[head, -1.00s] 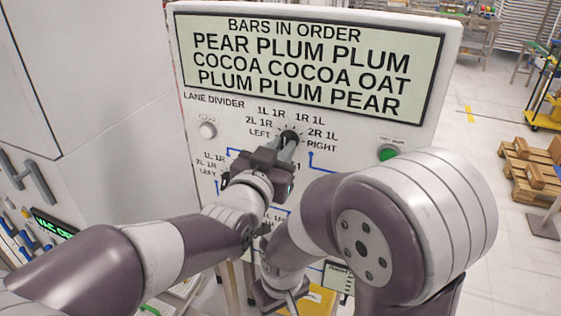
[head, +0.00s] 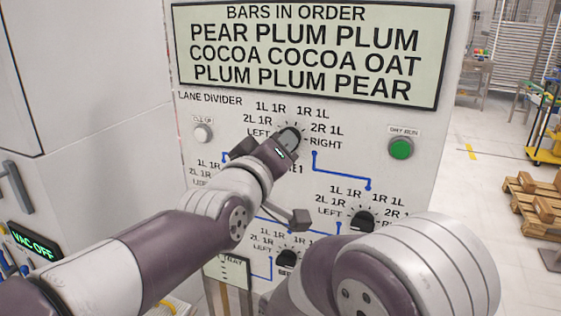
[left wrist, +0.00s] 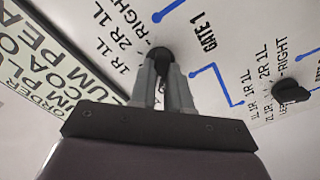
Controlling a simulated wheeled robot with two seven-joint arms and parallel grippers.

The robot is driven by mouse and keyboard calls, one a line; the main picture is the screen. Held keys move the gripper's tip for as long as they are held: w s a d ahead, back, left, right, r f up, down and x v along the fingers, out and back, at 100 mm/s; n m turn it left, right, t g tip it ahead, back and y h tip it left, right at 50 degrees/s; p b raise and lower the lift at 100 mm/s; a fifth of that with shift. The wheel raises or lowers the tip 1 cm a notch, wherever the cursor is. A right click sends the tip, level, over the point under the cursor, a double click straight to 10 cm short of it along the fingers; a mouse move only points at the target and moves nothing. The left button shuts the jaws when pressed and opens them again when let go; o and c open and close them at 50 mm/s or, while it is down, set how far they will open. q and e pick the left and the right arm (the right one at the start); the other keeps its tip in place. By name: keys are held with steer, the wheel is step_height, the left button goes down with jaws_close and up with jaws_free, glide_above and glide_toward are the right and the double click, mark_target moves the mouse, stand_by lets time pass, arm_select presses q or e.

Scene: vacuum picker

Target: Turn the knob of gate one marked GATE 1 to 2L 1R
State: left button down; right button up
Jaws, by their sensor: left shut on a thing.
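The GATE 1 knob (head: 291,135) is the dark top knob on the white panel, with labels from LEFT through 2L 1R, 1L 1R, 1R 1L and 2R 1L to RIGHT around it. My left gripper (head: 283,146) is shut on this knob. The left wrist view shows both fingers (left wrist: 164,78) at the sides of the dark knob (left wrist: 160,54). The fingers and wrist hide much of the knob, so I cannot tell which label it points at. My right arm is at the lower right; its gripper is not visible.
Two more dark knobs (head: 363,221) and (head: 286,257) sit lower on the panel. A white button (head: 203,133) is at left, a green button (head: 401,148) at right. The sign (head: 310,55) is above. A VAC OFF display (head: 36,242) is at lower left.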

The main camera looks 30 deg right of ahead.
arm_select(q)
steer(key=shift+n+b, duration=0.6)
steer(key=shift+n, duration=0.2)
steer(key=c, duration=1.1)
jaws_free()
steer(key=b+v, duration=0.2)
steer(key=v, duration=1)
steer(key=shift+s+a+b, duration=0.2)
steer(key=shift+s+b, duration=0.05)
steer(key=shift+b, duration=0.05)
